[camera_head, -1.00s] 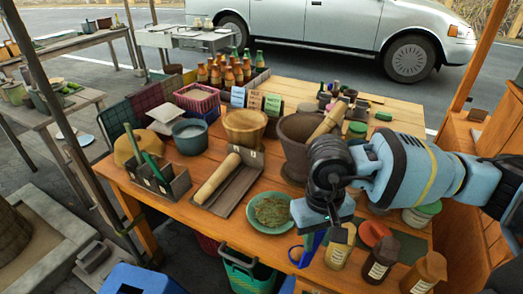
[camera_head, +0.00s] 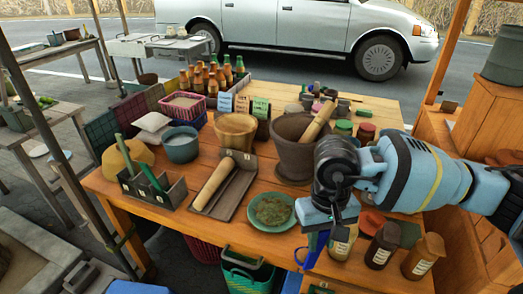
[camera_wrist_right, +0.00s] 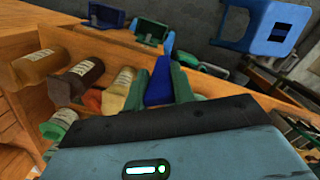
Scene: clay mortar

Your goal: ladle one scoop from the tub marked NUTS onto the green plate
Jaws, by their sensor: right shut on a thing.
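The green plate (camera_head: 263,229) lies near the table's front edge and carries a low brownish-green heap. My right gripper (camera_head: 320,234) is just right of the plate, pointing down at the front edge. It is shut on a blue scoop-like thing (camera_head: 318,250), which also shows between the fingers in the right wrist view (camera_wrist_right: 158,88). Most of its shape is hidden. I cannot read which says NUTS. My left gripper is not in view.
A mortar (camera_head: 292,150) with a pestle (camera_head: 318,118) and a wooden bowl (camera_head: 235,131) stand behind the plate. Labelled jars (camera_head: 383,245) crowd the right front. A rolling pin (camera_head: 213,184) lies in a tray left of the plate. A green basket (camera_head: 246,275) sits below the edge.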

